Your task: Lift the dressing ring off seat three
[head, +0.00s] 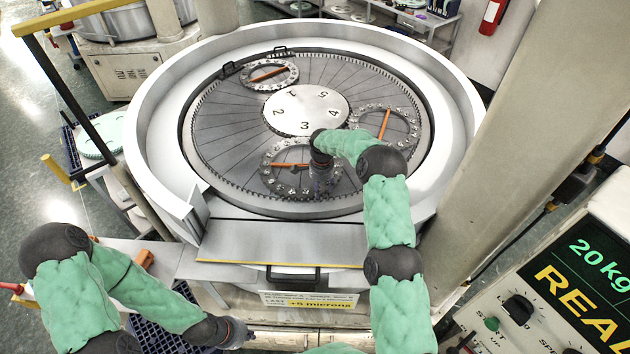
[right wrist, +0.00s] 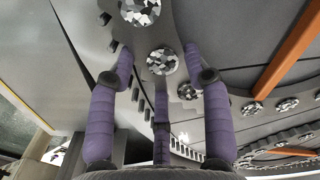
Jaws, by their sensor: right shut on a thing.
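The dressing ring at seat three (head: 268,172) is a grey ring studded with shiny pellets, with an orange bar across it. It lies beside the numeral 3 on the white hub (head: 306,108). My right gripper (head: 320,188) is over the ring's right side. In the right wrist view, the purple fingers of my right gripper (right wrist: 157,60) are shut on the studded rim of the ring (right wrist: 141,12). Whether the ring touches the plate is unclear.
Two similar rings with orange bars sit at the back left (head: 269,75) and right (head: 385,128) of the lapping plate (head: 225,120). A raised pale rim (head: 150,130) surrounds the plate. A pillar (head: 510,130) and a control panel (head: 545,290) stand at right.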

